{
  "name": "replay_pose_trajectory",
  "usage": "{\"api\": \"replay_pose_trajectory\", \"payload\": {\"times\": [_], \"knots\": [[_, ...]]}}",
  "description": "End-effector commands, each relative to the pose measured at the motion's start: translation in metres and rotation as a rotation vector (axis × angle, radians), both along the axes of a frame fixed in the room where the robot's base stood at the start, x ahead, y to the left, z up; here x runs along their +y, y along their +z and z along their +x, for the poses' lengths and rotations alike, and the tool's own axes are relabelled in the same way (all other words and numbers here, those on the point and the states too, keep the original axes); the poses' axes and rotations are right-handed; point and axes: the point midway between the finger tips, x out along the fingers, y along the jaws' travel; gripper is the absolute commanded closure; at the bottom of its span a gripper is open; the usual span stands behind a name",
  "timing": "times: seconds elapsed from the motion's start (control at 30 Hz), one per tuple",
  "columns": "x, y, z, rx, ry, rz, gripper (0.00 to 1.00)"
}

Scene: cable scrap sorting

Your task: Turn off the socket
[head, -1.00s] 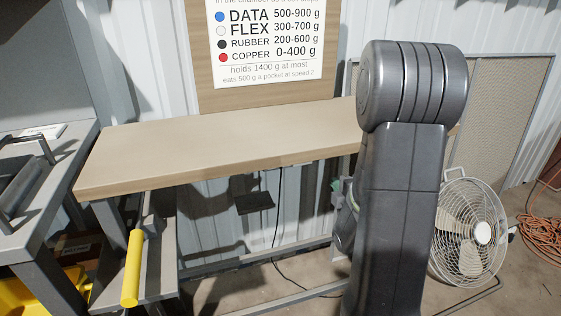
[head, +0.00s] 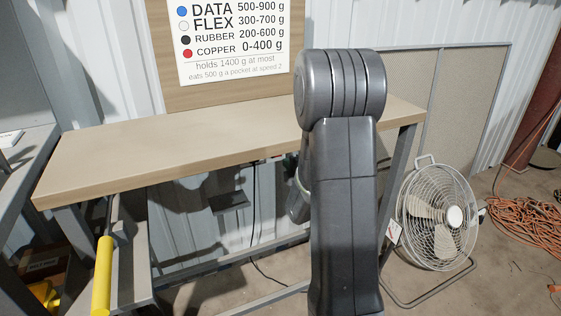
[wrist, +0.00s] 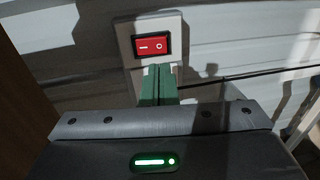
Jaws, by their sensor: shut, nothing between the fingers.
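The socket's red rocker switch (wrist: 152,46) shows in the wrist view, set in a pale plate (wrist: 126,52) on the corrugated wall. It has a white bar mark on its left half and a ring on its right half. I cannot tell which half is pressed in. My gripper (wrist: 158,70) has its green fingers shut together and empty. The fingertips appear just below the switch and cover the lower part of the plate; I cannot tell whether they touch it. In the head view my arm hides the gripper and the switch.
A wooden-topped table (head: 190,145) stands against the wall, with a yellow-handled tool (head: 103,275) at its left. A wire fan (head: 437,215) and coiled orange cable (head: 525,222) are on the floor at right. A dark cable (wrist: 250,79) runs along the wall in the wrist view.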

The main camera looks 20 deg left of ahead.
Motion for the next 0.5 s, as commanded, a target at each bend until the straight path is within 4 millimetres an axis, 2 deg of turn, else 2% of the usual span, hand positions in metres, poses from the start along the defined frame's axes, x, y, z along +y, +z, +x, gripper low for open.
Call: {"api": "replay_pose_trajectory", "payload": {"times": [0.2,0.5], "knots": [[0.031,-0.009,0.026,-0.001,0.0,0.0,1.0],[0.047,-0.01,0.04,0.001,-0.001,0.001,1.0]]}}
